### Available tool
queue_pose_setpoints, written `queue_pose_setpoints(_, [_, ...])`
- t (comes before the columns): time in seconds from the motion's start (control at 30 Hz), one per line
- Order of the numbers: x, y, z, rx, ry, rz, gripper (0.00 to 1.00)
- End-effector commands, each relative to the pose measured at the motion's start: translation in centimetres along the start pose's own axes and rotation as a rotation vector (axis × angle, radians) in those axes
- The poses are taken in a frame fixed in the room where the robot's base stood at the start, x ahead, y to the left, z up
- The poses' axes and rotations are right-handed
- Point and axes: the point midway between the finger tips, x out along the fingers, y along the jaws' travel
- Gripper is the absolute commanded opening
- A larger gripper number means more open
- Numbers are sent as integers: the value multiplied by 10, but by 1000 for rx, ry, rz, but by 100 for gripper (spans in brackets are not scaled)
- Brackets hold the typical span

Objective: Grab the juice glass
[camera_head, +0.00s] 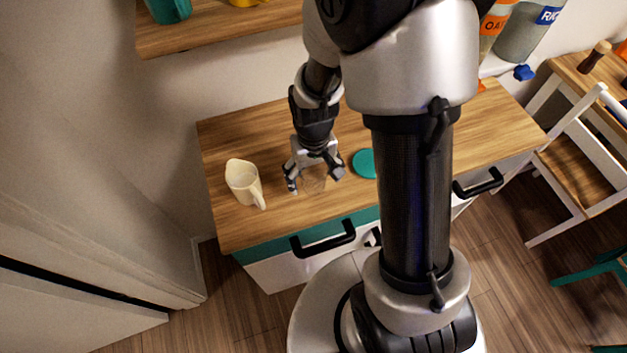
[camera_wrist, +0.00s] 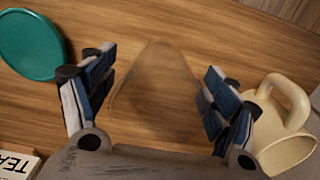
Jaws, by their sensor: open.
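The juice glass (camera_wrist: 158,95) is clear and see-through, and stands on the wooden cabinet top. Whether the fingers touch the glass cannot be told in the head view.
A cream pitcher (camera_head: 242,183) stands left of my gripper; in the wrist view it (camera_wrist: 284,135) is close to the right finger. A teal round disc (camera_head: 364,163) lies right of the gripper. A box marked TEA (camera_wrist: 18,165) shows in the wrist view. Black handles (camera_head: 323,240) line the cabinet front.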

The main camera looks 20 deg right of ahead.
Motion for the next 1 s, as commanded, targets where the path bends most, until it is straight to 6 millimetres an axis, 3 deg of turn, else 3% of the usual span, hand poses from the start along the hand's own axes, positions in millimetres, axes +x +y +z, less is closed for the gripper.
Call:
queue_pose_setpoints(0.07, [10,0,0,1,0,0,79])
queue_pose_setpoints(0.3, [10,0,-1,1,2,0,79])
queue_pose_setpoints(1.0, [10,0,-1,0,2,0,32])
